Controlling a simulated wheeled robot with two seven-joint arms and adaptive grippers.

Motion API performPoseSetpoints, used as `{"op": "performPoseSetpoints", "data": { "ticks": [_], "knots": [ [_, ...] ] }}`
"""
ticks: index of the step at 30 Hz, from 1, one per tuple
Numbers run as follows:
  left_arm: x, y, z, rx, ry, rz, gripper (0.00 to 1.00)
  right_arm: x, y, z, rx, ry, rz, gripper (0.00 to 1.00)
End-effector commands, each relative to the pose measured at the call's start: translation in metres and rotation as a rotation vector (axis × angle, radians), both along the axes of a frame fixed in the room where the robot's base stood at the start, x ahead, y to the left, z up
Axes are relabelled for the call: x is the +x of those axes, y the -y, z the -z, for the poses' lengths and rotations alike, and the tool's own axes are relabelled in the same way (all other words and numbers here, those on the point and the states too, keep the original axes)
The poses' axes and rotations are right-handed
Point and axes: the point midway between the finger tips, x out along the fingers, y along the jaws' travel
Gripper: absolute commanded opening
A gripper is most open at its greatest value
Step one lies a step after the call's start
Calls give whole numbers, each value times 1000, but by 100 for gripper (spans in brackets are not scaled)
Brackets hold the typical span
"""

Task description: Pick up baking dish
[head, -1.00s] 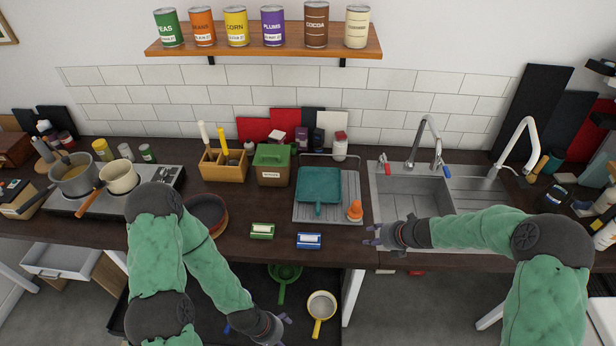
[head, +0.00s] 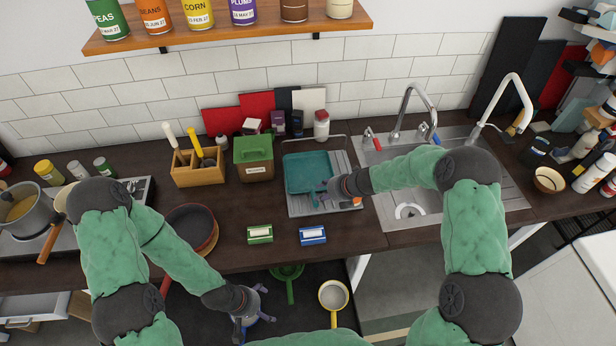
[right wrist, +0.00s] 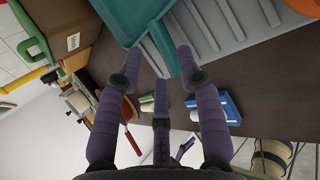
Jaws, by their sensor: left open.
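The only dish-like thing near my right gripper is a teal rectangular dish with a short handle (head: 308,170), lying on the metal drainboard left of the sink; I take it as the baking dish. My right gripper (head: 322,192) is over the dish's lower right part, by its handle. In the right wrist view the dish (right wrist: 130,18) is at the top, and its handle points down between my spread fingertips (right wrist: 158,75). Those fingers look open; contact is not clear. My left gripper (head: 262,308) is open and empty, low in front of the counter.
Green (head: 260,234) and blue (head: 312,235) small boxes lie in front. A dark pan (head: 190,225) is by my left arm. The sink tap (head: 405,110) rises at right.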

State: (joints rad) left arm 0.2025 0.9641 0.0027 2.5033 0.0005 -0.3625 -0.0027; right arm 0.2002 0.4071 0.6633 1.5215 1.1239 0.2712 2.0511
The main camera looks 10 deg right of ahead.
Motion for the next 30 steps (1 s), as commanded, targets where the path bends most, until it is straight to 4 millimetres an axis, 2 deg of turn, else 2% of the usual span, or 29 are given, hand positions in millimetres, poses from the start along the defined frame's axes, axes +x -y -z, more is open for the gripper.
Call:
{"op": "performPoseSetpoints", "data": {
  "ticks": [4,13,23,26,27,30],
  "knots": [
    [0,0,3,0,1,0,92,3,-4,7,-1,1,0,37],
    [0,0,16,0,0,0,92,18,-24,39,0,0,-1,37],
    [0,0,16,0,1,0,92,21,-26,42,-1,2,0,37],
    [0,0,16,0,1,0,92,21,-26,42,-1,2,0,12],
    [0,0,16,0,1,0,92,21,-26,42,0,2,1,1],
    [0,0,16,0,1,0,92,21,-26,42,0,2,1,0]
  ]
}}
